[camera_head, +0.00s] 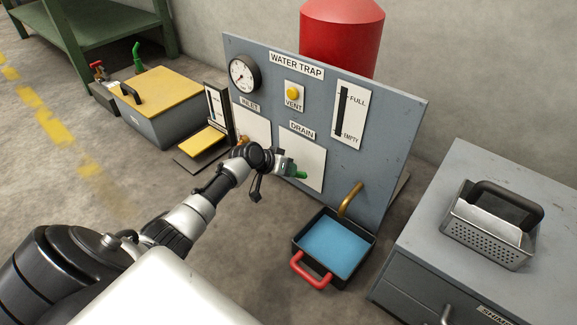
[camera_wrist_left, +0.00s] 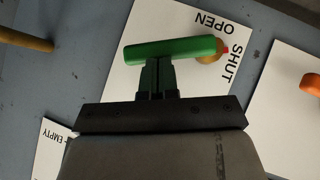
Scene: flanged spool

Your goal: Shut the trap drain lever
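The drain lever (camera_head: 299,174) has a green handle and sits on the white DRAIN plate (camera_head: 316,168) of the grey water trap panel. In the left wrist view the green handle (camera_wrist_left: 170,50) lies crosswise, and its small red pointer tip lies between the words OPEN and SHUT. My left gripper (camera_head: 283,166) is at the lever. Its fingers (camera_wrist_left: 157,72) are together, with their tips against or very near the handle's side; the handle runs across them, not visibly between them. Exact contact is hard to tell. My right gripper is out of view.
A brass spout (camera_head: 350,199) hangs over a black tray (camera_head: 338,286) of blue liquid with a red handle. The panel also carries a gauge (camera_head: 243,74), a yellow VENT button (camera_head: 293,94) and an INLET plate. A grey cabinet (camera_head: 425,240) stands at right.

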